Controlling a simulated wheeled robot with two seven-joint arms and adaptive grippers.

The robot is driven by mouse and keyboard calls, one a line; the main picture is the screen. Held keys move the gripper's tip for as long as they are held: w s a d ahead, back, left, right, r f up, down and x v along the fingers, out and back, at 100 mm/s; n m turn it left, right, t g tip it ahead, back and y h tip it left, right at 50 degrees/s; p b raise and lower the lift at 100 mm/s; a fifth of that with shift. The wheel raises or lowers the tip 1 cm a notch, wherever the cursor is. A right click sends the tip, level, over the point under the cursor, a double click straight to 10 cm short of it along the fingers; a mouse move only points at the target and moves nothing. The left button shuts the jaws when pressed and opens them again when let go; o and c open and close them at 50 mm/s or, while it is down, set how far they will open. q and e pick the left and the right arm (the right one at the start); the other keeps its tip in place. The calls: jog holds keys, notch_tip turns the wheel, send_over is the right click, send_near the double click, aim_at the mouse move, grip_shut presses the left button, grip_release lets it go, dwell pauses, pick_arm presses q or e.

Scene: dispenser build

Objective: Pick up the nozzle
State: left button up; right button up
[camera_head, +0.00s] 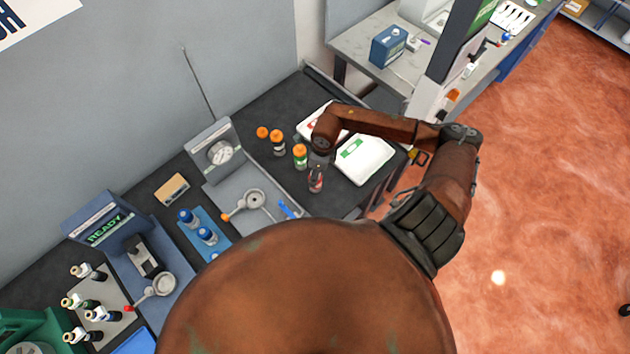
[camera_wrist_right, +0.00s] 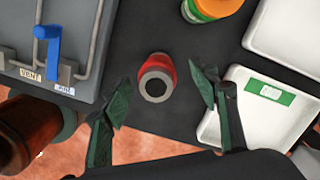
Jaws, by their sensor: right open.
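A small red piece with a grey ring and dark opening on top, likely the nozzle (camera_wrist_right: 155,78), stands upright on the dark table in the right wrist view. In the head view it shows as a small red and dark shape (camera_head: 316,184) just below my right gripper. My right gripper (camera_wrist_right: 161,92) is open, with one finger on each side of the nozzle in the wrist picture. The fingers look apart from it, and I cannot tell their height above it. My left gripper is not in view.
A white tray with a green label (camera_head: 365,160) lies right of the nozzle, and a white tray with a red label (camera_head: 312,122) lies behind. Orange-capped bottles (camera_head: 300,157) stand close by. A grey station (camera_head: 230,185) with a blue lever (camera_wrist_right: 53,52) is on the left.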

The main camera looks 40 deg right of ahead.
jog(key=f, duration=0.1)
jog(key=f+p, duration=0.1)
jog(key=f, duration=0.1)
jog(key=f+p, duration=0.1)
jog(key=f, duration=0.1)
jog(key=shift+a, duration=0.35)
jog(key=shift+w+f, duration=0.1)
jog(key=shift+f, duration=0.35)
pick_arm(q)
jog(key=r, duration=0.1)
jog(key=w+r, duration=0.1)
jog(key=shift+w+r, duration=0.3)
pick_arm(e)
jog(key=shift+c, duration=1)
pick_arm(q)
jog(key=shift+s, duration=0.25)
pick_arm(e)
grip_shut()
jog(key=shift+r, duration=0.1)
